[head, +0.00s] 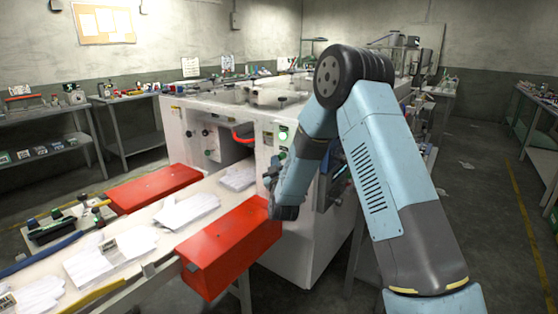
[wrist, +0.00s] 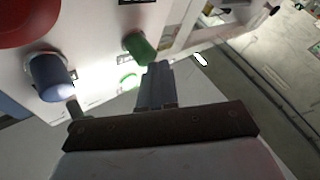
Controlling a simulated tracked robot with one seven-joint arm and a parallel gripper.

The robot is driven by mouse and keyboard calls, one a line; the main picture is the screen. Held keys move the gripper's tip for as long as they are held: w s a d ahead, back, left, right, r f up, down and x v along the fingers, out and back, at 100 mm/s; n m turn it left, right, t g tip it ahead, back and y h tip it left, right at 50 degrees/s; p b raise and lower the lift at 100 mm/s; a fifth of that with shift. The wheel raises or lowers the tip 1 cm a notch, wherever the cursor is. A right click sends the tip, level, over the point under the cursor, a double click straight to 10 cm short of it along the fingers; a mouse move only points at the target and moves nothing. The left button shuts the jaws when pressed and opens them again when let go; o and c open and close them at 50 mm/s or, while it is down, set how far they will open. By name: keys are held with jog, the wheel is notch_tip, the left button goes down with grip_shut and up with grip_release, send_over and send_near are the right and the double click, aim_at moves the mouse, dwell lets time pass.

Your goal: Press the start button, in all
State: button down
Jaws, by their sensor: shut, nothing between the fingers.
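A green button (wrist: 139,46) sticks out of the white machine panel in the wrist view. My gripper (wrist: 157,68) is shut and empty, with its fingertips just below and right of the green button in the picture. I cannot tell whether they touch it. A blue knob (wrist: 50,75) stands to the left on the same panel, and a large red round part (wrist: 22,18) is at the upper left. In the head view my arm reaches down to the front of the white machine (head: 300,225), and my fingertips cannot be made out. A green light (head: 283,133) glows on that machine.
A conveyor (head: 140,222) with white gloves leads into the machine, between two red covers (head: 232,246) (head: 155,188). Benches with small items stand along the left wall and at the right. The floor at the right is mostly clear.

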jog(key=shift+w+d, duration=0.15)
jog(key=shift+w, duration=0.05)
dwell(0.5)
jog(key=shift+s, duration=0.1)
jog(key=shift+s+a, duration=0.5)
jog(key=shift+s, duration=0.1)
